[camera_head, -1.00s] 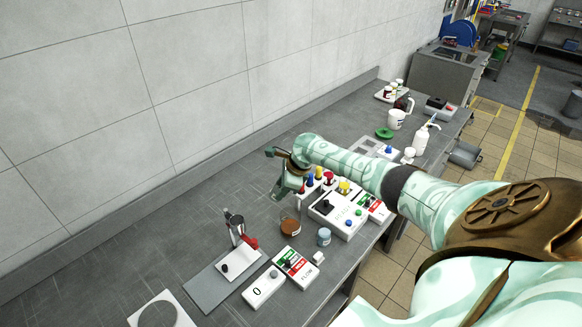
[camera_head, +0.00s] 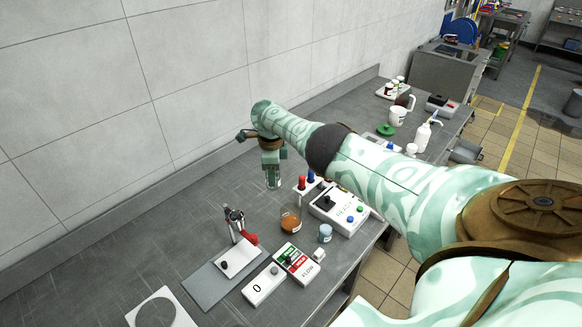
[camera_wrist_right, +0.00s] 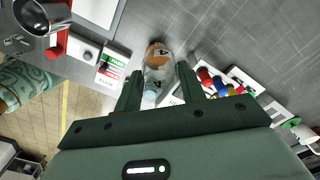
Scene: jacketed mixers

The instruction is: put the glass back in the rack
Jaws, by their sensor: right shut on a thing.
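My right gripper (camera_head: 272,163) points down above the bench, near the wall side and to the left of the white control box. It is shut on a clear glass (camera_head: 273,179), which hangs upright below the fingers, apart from the bench top. No rack can be made out for certain; a pale frame (camera_head: 376,141) farther along the bench is mostly hidden behind my right arm. My left gripper is not in view.
A white control box (camera_head: 340,212) with coloured knobs stands right of the gripper.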

